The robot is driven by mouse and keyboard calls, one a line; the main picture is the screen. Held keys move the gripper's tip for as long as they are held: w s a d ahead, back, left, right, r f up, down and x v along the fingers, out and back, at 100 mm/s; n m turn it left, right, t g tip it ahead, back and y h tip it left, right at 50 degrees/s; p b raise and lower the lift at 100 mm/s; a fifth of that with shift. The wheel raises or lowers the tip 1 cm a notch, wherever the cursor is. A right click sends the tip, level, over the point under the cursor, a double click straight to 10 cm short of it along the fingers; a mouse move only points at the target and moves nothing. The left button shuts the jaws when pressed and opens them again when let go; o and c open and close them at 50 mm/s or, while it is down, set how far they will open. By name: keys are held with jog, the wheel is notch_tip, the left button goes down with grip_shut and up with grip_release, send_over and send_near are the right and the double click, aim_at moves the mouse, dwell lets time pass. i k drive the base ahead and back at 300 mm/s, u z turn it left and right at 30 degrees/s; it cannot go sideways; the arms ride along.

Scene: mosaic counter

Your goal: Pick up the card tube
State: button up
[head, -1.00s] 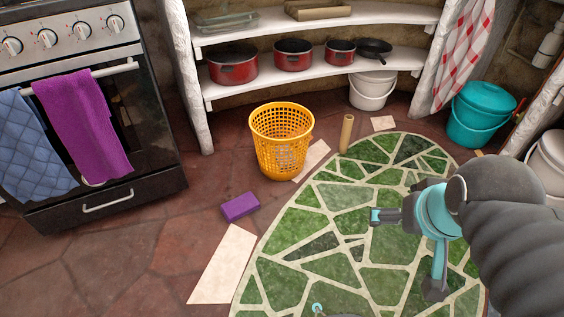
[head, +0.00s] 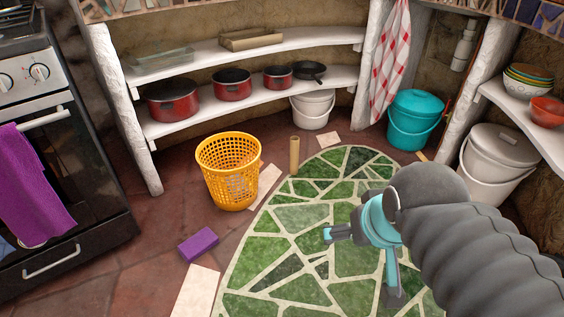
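The card tube (head: 294,156) is a tan cylinder standing upright on the floor at the far edge of the green mosaic mat, right of the yellow basket. My gripper (head: 352,262) is in the lower right, nearer to me than the tube and apart from it. Its teal and dark fingers are spread wide, one pointing left and one pointing down. Nothing shows between them.
A yellow basket (head: 228,172) stands just left of the tube. A purple block (head: 198,244) lies on the tiles nearer to me. A white bucket (head: 312,110) and a teal bucket (head: 414,120) stand behind. The green mat (head: 264,252) is clear.

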aim_at(294, 156)
jog(key=u, duration=2.1)
jog(key=i, duration=1.45)
jog(key=z, duration=3.35)
jog(key=i, duration=0.5)
jog(key=u, duration=0.05)
